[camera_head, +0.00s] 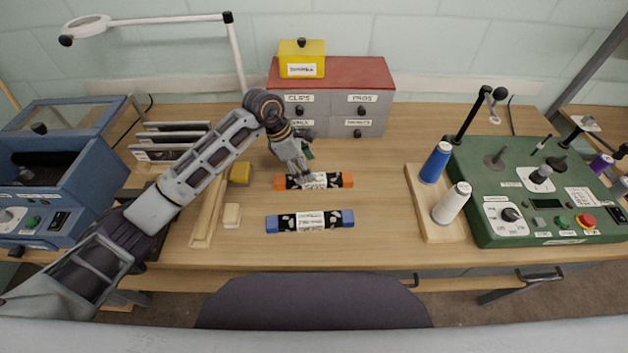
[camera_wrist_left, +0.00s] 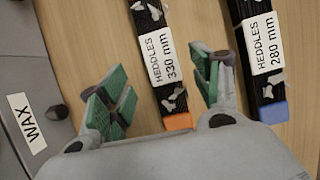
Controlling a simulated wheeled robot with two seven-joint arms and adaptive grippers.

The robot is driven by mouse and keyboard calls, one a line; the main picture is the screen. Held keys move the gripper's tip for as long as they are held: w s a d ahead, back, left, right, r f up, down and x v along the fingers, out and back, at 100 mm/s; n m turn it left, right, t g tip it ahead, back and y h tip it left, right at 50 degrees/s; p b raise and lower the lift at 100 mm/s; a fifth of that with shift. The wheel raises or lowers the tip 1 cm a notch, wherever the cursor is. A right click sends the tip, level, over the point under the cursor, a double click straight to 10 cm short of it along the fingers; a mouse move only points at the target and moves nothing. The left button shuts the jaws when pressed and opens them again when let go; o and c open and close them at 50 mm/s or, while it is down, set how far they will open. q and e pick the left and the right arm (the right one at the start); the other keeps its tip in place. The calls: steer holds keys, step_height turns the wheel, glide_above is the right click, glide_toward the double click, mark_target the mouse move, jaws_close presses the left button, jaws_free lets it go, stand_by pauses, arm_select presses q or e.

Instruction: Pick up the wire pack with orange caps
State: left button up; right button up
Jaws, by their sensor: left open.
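The wire pack with orange caps (camera_head: 315,181) lies flat on the table, dark with a white label; in the left wrist view the pack (camera_wrist_left: 165,50) reads "HEDDLES 330 mm". My left gripper (camera_head: 301,168) is over the pack's left-middle part, at its back edge in the head view. In the left wrist view its green-padded fingers (camera_wrist_left: 163,92) are spread apart, with the pack running between them and neither clearly touching it. The blue-capped pack (camera_head: 310,221), labelled 280 mm, lies parallel in front; it also shows in the wrist view (camera_wrist_left: 262,50). My right gripper is out of view.
A grey drawer cabinet (camera_head: 371,99) with a red top stands behind. A yellow block (camera_head: 240,173) and a pale block (camera_head: 232,216) lie left. A wooden tray (camera_head: 418,201) with blue and white spools and a green machine (camera_head: 508,220) are at right.

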arm_select(q)
steer(key=shift+f, duration=0.1)
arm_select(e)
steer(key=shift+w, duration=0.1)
arm_select(q)
steer(key=shift+p+x, duration=0.35)
steer(key=shift+x, duration=0.5)
steer(key=shift+s+d+f, duration=0.1)
steer(key=shift+d+f, duration=0.45)
steer(key=shift+f, duration=0.2)
steer(key=shift+p+x, duration=0.3)
steer(key=shift+x, duration=0.5)
steer(key=shift+c, duration=0.8)
steer(key=c, duration=0.7)
steer(key=shift+r, duration=0.1)
steer(key=c, duration=0.6)
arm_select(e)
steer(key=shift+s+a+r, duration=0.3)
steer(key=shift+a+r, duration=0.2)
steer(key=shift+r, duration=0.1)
